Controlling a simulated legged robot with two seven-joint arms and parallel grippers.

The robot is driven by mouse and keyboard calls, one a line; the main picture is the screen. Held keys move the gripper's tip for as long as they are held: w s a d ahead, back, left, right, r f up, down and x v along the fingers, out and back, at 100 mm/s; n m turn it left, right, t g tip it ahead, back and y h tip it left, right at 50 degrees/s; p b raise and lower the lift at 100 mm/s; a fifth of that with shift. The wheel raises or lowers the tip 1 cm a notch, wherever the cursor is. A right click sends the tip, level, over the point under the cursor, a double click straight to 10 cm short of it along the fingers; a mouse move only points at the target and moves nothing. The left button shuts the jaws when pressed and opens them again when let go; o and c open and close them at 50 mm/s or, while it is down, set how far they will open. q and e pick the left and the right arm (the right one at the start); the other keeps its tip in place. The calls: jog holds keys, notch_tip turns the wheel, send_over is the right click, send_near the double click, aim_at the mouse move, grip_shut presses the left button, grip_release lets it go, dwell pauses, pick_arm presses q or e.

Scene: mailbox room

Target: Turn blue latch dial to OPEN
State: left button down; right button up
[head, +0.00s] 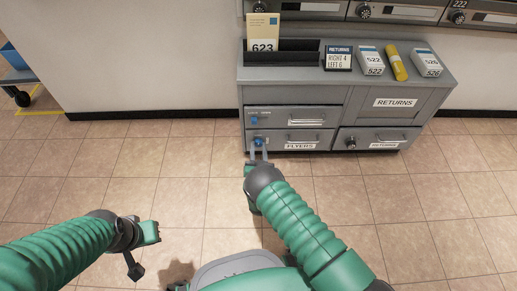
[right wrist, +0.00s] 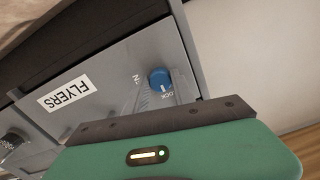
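A blue latch dial (head: 257,141) sits at the left end of the FLYERS drawer front, low on the grey cabinet. The dial (right wrist: 159,79) is also in the right wrist view, with partly hidden lettering around it; which mark it points to is hard to tell. My right gripper (head: 258,152) is at this dial, its two pale fingers apart, one toward each side of it; whether they touch it I cannot tell. A second blue dial (head: 254,120) is on the drawer above. My left gripper (head: 150,232) is far off at the lower left, over the floor; its fingers are not clear.
The grey cabinet (head: 345,75) carries a letter holder, a RETURNS sign, small boxes and a yellow tube on top. A dark knob (head: 351,142) is on the drawer to the right. A blue cart (head: 18,72) stands far left. The tiled floor in front is clear.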

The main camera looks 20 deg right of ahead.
grip_shut()
jog(key=shift+m, duration=0.3)
jog(key=shift+s+d+m+p, duration=0.1)
jog(key=shift+m+p, duration=2.7)
jog(key=shift+m, duration=5.9)
jog(key=shift+f, duration=0.1)
